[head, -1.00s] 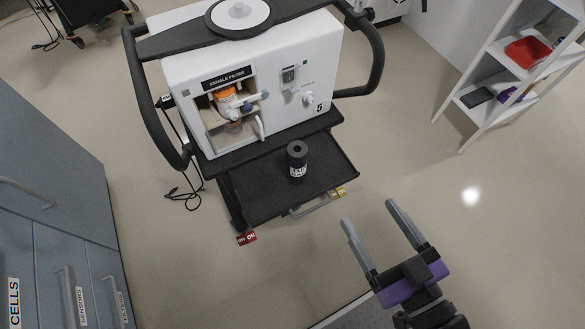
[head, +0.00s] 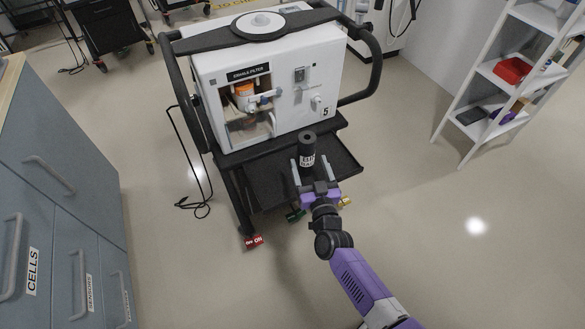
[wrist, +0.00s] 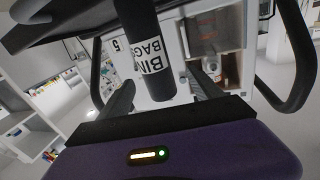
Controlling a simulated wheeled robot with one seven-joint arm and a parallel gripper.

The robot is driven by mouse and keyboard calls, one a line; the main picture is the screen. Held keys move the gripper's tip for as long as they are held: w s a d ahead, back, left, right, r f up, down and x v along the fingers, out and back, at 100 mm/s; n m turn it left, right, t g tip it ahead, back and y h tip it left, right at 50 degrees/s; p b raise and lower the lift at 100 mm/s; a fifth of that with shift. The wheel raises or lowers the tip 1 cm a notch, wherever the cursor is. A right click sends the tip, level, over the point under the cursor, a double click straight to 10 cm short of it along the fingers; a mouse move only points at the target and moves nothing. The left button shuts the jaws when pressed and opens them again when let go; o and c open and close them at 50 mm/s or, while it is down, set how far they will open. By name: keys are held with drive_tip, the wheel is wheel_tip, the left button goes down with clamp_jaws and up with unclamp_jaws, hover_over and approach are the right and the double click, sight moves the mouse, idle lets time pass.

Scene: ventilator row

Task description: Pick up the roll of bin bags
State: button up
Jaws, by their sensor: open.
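The roll of bin bags (head: 307,150) is a black upright cylinder with a white label. In the head view it is over the black pull-out tray (head: 345,165) of the ventilator cart. My gripper (head: 312,162) is open, with one finger on each side of the roll. In the wrist view the roll (wrist: 147,50) shows its "BIN BAGS" label between the open fingers (wrist: 160,98). I cannot tell whether either finger touches it. The lower part of the roll is partly hidden by my gripper in the head view.
The white ventilator (head: 270,80), marked 5, stands behind the tray with black side handles. Grey drawers (head: 60,210) are at the left, and a white shelf unit (head: 480,100) with a red bin (head: 512,70) is at the right.

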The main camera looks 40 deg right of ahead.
sight(308, 157)
drive_tip(key=shift+s+a+f, duration=0.15)
drive_tip(key=shift+s+f, duration=0.15)
drive_tip(key=shift+f, duration=0.2)
drive_tip(key=shift+s+a+f, duration=0.1)
drive_tip(key=shift+s+f, duration=0.15)
drive_tip(key=shift+f, duration=0.2)
drive_tip(key=shift+w+d+r, duration=0.1)
drive_tip(key=shift+d+r, duration=0.05)
drive_tip(key=shift+r, duration=0.05)
drive_tip(key=shift+w+d+n, duration=0.15)
drive_tip(key=shift+w+d, duration=0.15)
drive_tip(key=shift+w, duration=0.25)
drive_tip(key=shift+w+d+n, duration=0.15)
drive_tip(key=shift+w+d, duration=0.1)
drive_tip(key=shift+w, duration=0.3)
drive_tip(key=b+x, duration=0.1)
drive_tip(key=x, duration=0.4)
drive_tip(key=shift+s+d+r, duration=0.1)
drive_tip(key=shift+d, duration=0.15)
clamp_jaws()
drive_tip(key=shift+r, duration=0.1)
